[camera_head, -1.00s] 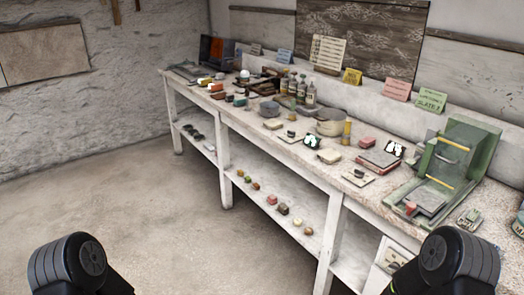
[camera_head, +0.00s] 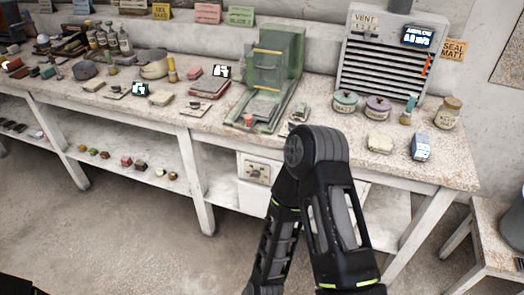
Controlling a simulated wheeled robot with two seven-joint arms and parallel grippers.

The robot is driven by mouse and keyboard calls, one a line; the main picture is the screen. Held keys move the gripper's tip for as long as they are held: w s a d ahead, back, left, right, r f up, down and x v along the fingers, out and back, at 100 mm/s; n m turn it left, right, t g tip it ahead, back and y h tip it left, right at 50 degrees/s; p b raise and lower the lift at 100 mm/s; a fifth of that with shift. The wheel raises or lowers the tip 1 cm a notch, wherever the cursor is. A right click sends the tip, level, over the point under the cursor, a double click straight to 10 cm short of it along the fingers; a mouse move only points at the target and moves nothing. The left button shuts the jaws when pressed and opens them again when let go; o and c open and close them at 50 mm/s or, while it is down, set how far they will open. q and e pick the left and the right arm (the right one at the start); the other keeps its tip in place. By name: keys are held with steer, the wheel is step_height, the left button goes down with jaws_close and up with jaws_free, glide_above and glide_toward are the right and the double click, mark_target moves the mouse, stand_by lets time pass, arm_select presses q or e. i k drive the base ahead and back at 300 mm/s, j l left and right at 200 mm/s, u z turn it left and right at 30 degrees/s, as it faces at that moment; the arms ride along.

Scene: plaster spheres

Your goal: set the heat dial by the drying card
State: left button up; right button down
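A pale panel with small round knob-like parts (camera_head: 257,171) sits under the bench, below the green cabinet; whether it holds the heat dial is too small to tell. Several cards stand along the back wall: a yellow one (camera_head: 162,11), a pink one (camera_head: 208,13) and a green one (camera_head: 240,16). Their text is too small to read, so I cannot tell which is the drying card. My black arm is folded up in front of the bench, its joint hiding part of the bench edge. Neither gripper shows.
The green cabinet (camera_head: 272,75) stands on the bench (camera_head: 330,133). A slatted vent unit (camera_head: 390,62) with a lit airflow display is to its right. Jars (camera_head: 345,103) and a blue-white device (camera_head: 420,147) stand before it. The floor at left is clear.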

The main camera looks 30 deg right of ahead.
mark_target(255, 175)
steer(key=z, duration=0.9)
